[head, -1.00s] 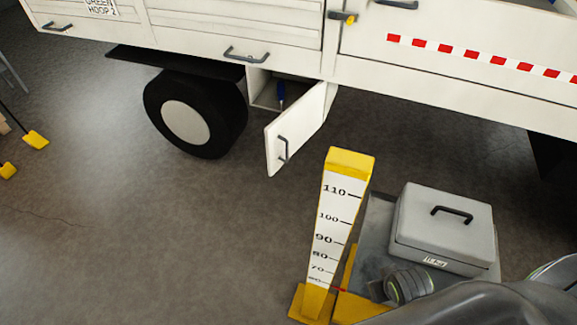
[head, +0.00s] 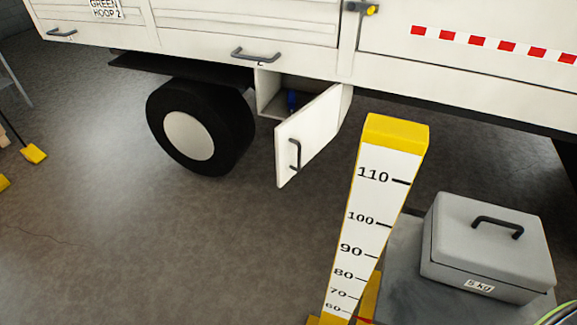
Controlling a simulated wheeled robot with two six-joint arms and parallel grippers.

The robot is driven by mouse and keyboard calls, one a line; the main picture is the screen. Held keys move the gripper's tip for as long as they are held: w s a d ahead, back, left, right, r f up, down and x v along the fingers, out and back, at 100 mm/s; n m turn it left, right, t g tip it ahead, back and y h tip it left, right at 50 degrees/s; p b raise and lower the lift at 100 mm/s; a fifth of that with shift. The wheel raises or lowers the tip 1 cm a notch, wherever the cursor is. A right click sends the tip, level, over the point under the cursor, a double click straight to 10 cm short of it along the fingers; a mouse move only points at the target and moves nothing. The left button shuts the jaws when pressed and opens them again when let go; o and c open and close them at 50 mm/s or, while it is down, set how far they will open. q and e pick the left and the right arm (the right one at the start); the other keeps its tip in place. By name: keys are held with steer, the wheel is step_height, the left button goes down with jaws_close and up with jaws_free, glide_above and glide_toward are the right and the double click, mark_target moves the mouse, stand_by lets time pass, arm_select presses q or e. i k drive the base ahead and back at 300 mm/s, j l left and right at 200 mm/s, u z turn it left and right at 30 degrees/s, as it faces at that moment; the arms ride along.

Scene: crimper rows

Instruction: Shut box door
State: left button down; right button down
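The box door (head: 308,137) is a white panel with a dark bar handle (head: 295,155). It stands open, swung outward from a small white box (head: 268,92) under the truck body, with its hinge side at the right. A blue item (head: 292,100) shows inside the box; part of it is hidden by the door. Neither of my grippers shows in the head view.
A yellow and white measuring post (head: 374,215) stands in front and right of the door. A grey case (head: 488,245) marked 5 kg sits on a grey platform right of it. A black wheel (head: 200,127) is left of the box. Floor left of the post is clear.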

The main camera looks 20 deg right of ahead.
mark_target(316, 135)
steer(key=i+j+z, duration=0.1)
steer(key=z, duration=0.3)
steer(key=i+j+z, duration=0.15)
steer(key=z, duration=0.3)
